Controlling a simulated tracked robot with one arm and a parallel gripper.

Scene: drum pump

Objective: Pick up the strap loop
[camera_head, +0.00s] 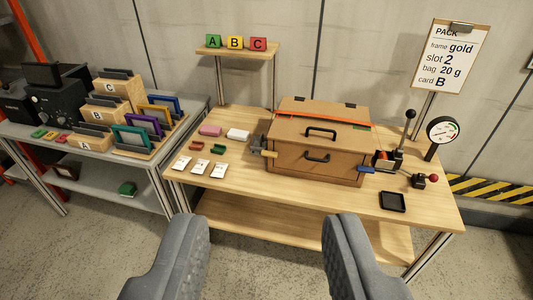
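My gripper (266,222) is open and empty. Its two grey fingers are wide apart in the foreground, with the workbench beyond them. A brown wooden box (285,151) with dark handles stands on the workbench (230,168). An orange-red band (322,112) lies across the top of the box and reaches its right side. It looks like a strap, but I cannot tell whether it is the strap loop. A small dark device with an orange part (381,158) stands right of the box. My gripper touches none of these.
White packets (200,168) and coloured blocks lie left. A grey side table (95,153) holds framed panels. The bench's front strip is mostly clear.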

